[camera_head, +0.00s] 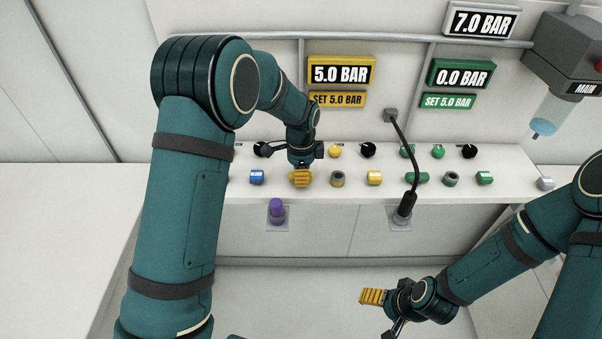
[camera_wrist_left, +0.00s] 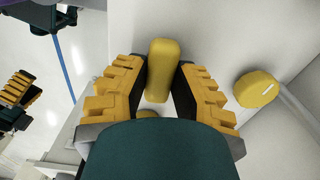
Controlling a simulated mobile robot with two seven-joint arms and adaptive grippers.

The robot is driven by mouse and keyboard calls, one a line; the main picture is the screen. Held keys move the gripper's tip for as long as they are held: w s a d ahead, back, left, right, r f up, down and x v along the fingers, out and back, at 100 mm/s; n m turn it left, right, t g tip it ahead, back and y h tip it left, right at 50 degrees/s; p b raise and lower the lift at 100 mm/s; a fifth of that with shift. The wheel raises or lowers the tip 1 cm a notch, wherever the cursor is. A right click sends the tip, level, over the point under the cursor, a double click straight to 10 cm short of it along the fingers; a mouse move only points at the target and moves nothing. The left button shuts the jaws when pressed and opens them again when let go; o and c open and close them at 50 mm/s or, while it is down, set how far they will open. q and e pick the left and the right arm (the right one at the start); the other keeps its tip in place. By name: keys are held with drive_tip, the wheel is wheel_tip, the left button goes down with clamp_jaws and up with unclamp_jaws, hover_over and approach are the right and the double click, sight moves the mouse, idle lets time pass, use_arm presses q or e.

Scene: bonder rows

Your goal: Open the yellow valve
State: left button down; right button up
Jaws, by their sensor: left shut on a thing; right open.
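The yellow valve (camera_wrist_left: 163,68) shows in the left wrist view as an elongated rounded handle between my left fingers. My left gripper (camera_wrist_left: 158,95) is shut on it, with one finger pad on each side. In the head view my left gripper (camera_head: 300,178) is at the bench front, and its fingers hide the handle there. My right gripper (camera_head: 372,297) is open and empty, low in front of the bench and apart from it. The yellow display (camera_head: 341,70) reads 5.0 BAR, with SET 5.0 BAR on the plate below it.
A round yellow knob (camera_wrist_left: 257,89) is beside the handle in the left wrist view. The bench (camera_head: 520,160) carries a blue knob (camera_head: 257,177), a yellow-banded knob (camera_head: 375,177) and several green ones. A black cable (camera_head: 411,150) hangs in front. A green display (camera_head: 460,74) reads 0.0 BAR.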

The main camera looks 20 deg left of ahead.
use_arm(q)
drive_tip(key=n, duration=0.4)
drive_tip(key=shift+s+f+n+p, duration=0.1)
drive_tip(key=shift+n+p, duration=0.25)
drive_tip(key=shift+n, duration=0.05)
drive_tip(key=n, duration=0.4)
drive_tip(key=shift+p, duration=0.3)
drive_tip(key=n, duration=0.5)
drive_tip(key=shift+p, duration=0.35)
drive_tip(key=shift+n+p, duration=0.3)
drive_tip(key=shift+n, duration=1.5)
drive_tip(key=shift+f, duration=0.1)
drive_tip(key=c, duration=0.7)
unclamp_jaws()
drive_tip(key=shift+c, duration=0.2)
drive_tip(key=shift+r, duration=0.2)
